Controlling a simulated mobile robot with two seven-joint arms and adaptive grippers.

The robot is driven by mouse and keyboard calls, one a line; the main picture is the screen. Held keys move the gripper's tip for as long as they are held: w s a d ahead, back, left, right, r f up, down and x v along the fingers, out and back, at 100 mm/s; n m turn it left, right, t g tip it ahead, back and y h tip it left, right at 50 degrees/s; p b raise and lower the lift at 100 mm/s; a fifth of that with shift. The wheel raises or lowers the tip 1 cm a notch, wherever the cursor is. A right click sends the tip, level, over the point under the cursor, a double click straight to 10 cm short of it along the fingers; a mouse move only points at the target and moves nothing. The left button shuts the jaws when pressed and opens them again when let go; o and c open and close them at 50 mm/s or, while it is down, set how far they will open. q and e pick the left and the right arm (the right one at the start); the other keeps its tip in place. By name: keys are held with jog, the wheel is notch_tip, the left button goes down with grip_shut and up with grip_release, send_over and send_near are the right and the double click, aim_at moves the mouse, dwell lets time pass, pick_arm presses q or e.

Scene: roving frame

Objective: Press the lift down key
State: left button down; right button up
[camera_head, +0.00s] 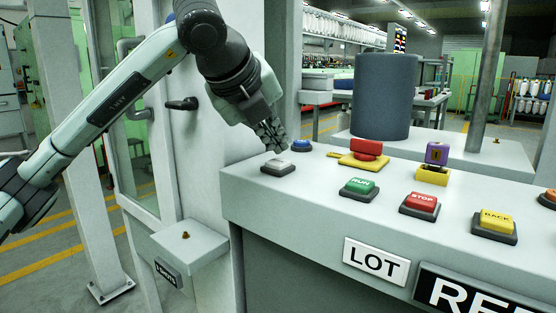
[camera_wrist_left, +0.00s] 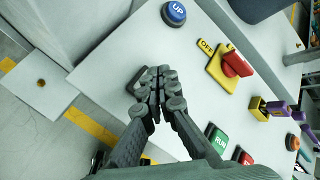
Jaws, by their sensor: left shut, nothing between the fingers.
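A pale grey-white key (camera_head: 278,167) on a dark base sits at the near left corner of the console. I cannot read a label on it. A blue key (camera_head: 301,145) sits behind it; in the left wrist view this blue key (camera_wrist_left: 174,12) reads UP. My left gripper (camera_head: 274,144) is shut and empty, fingers pointing down, just above and behind the pale key. It appears apart from the key. In the left wrist view the shut gripper (camera_wrist_left: 158,76) is over the console top, and its fingers largely hide the pale key. My right gripper is not in view.
The console top (camera_head: 322,190) also bears a green RUN key (camera_head: 359,187), a red STOP key (camera_head: 421,202), a yellow BACK key (camera_head: 495,221) and a red switch on a yellow plate (camera_head: 366,149). A grey cylinder (camera_head: 384,97) stands behind. A small ledge (camera_head: 188,238) juts out lower left.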

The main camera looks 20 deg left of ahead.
aim_at(275, 162)
pick_arm(q)
jog(key=shift+r+p, duration=1.4)
jog(key=shift+r, duration=1.1)
